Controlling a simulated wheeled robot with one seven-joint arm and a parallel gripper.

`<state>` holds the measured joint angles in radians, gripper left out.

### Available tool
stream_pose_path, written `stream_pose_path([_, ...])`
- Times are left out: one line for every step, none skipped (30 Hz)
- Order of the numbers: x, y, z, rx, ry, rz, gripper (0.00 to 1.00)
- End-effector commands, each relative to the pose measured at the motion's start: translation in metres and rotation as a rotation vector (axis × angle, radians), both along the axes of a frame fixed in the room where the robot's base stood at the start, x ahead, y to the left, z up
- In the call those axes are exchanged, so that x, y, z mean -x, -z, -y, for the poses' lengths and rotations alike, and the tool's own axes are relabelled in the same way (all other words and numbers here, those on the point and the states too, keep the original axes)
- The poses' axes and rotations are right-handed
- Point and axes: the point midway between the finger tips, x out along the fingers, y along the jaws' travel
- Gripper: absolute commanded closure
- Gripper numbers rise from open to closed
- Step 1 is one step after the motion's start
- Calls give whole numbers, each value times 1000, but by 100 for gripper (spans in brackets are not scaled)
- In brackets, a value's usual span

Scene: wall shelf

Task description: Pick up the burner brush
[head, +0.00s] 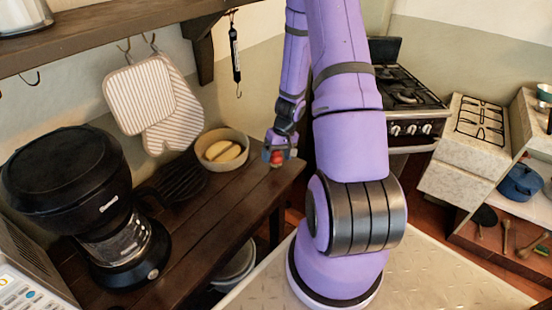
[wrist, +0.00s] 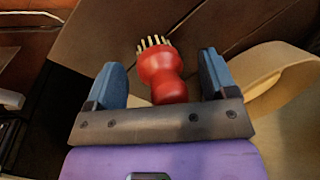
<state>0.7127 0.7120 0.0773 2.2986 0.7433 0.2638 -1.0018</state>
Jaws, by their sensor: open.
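The burner brush (wrist: 164,75) has a red knobbed handle and pale yellow bristles. In the wrist view it lies between the two blue fingers of my gripper (wrist: 160,82), with its bristles pointing away from the palm. A gap shows on each side of it, wider on the left. In the head view a small red part of the brush (head: 277,157) shows at my gripper (head: 276,153), over the right end of the dark wooden table. My gripper is open. Whether the brush touches the palm I cannot tell.
A bowl with bread-like pieces (head: 221,148) stands just left of my gripper; its rim (wrist: 275,78) is close to the right finger. A black coffee maker (head: 105,205) stands further left on the table (head: 215,215). Striped mitts (head: 140,97) hang behind. A stove (head: 410,100) is at right.

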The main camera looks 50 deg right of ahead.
Motion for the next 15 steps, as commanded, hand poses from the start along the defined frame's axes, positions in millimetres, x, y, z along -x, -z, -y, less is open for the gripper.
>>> stream_pose_path([0,3,-1,-1,0,-1,22])
stream_pose_path([0,4,-1,0,-1,-1,22])
stream_pose_path([0,5,-1,0,-1,0,22])
stream_pose_path([0,5,-1,0,-1,0,22])
stream_pose_path([0,5,-1,0,-1,0,22])
stream_pose_path([0,5,-1,0,-1,0,22])
stream_pose_path([0,5,-1,0,-1,0,22])
stream_pose_path([0,5,-1,0,-1,0,22])
stream_pose_path([0,5,-1,0,-1,0,22])
stream_pose_path([0,5,-1,0,-1,0,26])
stream_pose_path([0,5,-1,0,-1,0,33])
stream_pose_path([0,5,-1,0,-1,0,42])
stream_pose_path([0,5,-1,0,-1,0,49])
stream_pose_path([0,5,-1,0,-1,0,56])
stream_pose_path([0,5,-1,0,-1,0,65])
